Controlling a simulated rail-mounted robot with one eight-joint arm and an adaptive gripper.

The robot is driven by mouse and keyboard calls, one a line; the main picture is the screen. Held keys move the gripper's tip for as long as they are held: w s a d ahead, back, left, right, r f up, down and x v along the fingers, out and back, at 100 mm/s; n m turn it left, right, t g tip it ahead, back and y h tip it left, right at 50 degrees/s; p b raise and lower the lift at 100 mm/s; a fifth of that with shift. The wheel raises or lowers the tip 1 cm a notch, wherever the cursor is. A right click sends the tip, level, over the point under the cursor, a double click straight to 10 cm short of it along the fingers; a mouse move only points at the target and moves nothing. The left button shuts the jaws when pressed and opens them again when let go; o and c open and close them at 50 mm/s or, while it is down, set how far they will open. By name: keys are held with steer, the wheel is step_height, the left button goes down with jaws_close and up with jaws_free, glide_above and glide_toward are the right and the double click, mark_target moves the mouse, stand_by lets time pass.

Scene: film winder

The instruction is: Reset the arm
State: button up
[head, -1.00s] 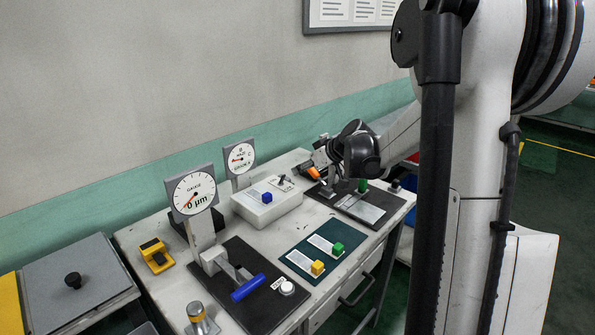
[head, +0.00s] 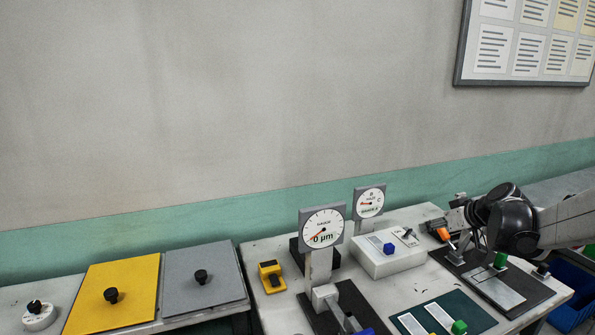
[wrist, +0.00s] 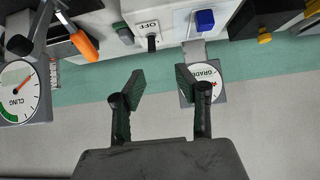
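Beyond the fingers, the wrist view shows the GRADE dial (wrist: 206,82), the OFF switch label (wrist: 147,28) and a blue block (wrist: 205,19), all upside down. The fingertips are small and partly hidden in the head view.
The gauge (head: 323,228) reads 0 µm at the middle of the bench. A white box (head: 390,262) carries the blue block. A yellow device (head: 271,277) sits at left. Yellow (head: 130,280) and grey (head: 205,290) panels lie further left. An orange handle (wrist: 84,45) shows close by.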

steer(key=s+a+r+m+g+h, duration=0.1)
steer(key=s+a+r, duration=0.2)
steer(key=s+a, duration=0.5)
steer(key=s+a+r+g, duration=0.1)
steer(key=s+a+r, duration=0.1)
steer(key=s+a, duration=0.6)
steer(key=s+a+f+m+h, duration=0.1)
steer(key=s+a, duration=0.3)
steer(key=s, duration=0.4)
steer(key=s+a+f+m, duration=0.1)
steer(key=s+a, duration=0.3)
steer(key=s, duration=0.4)
steer(key=shift+s+f+h, duration=0.25)
steer(key=shift+f+h, duration=0.15)
steer(key=shift+f, duration=0.2)
